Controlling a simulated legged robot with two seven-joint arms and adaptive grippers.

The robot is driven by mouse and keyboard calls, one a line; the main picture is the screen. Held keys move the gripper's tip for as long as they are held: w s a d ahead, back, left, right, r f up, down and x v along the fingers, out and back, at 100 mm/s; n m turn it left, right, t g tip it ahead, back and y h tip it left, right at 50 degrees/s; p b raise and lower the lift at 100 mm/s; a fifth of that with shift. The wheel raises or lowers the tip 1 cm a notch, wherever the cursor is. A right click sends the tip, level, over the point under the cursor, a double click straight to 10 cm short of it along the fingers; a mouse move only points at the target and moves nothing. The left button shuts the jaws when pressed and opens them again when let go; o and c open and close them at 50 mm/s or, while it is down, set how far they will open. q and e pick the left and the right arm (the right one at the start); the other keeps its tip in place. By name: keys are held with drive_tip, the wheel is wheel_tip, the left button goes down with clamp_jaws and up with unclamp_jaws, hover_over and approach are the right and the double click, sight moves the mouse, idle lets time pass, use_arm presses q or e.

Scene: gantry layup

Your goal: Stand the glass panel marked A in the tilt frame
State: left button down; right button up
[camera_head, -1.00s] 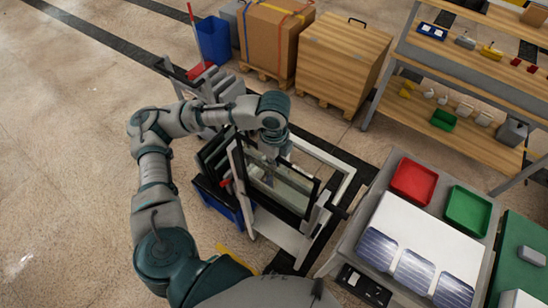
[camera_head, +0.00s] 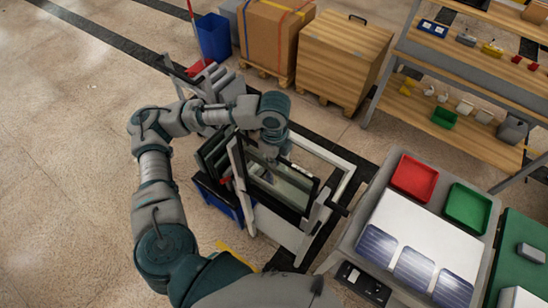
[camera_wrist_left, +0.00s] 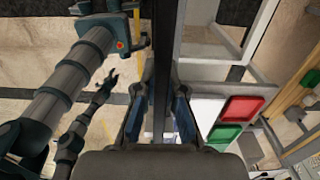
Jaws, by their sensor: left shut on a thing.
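A dark-framed glass panel (camera_head: 285,184) stands tilted within the white tilt frame (camera_head: 281,232) in the head view. My left gripper (camera_head: 271,156) is at the panel's top edge and shut on it. In the left wrist view the panel (camera_wrist_left: 162,75) is an edge-on dark strip between the fingers of my left gripper (camera_wrist_left: 160,118). The mark A cannot be read, and the panel's lower edge is hidden by the frame. A smaller dark gripper (camera_wrist_left: 107,86) shows in the left wrist view, apart from the panel, too small to judge.
Dark panels (camera_head: 213,155) stand in a rack left of the frame, above a blue bin (camera_head: 218,201). A bench with a red tray (camera_head: 413,177), a green tray (camera_head: 467,208) and solar cells (camera_head: 414,270) stands to the right. Wooden crates (camera_head: 343,60) stand behind; floor at left is clear.

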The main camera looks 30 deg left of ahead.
use_arm(q)
drive_tip(key=c, duration=1.2)
unclamp_jaws()
wheel_tip(320, 180, up, 12)
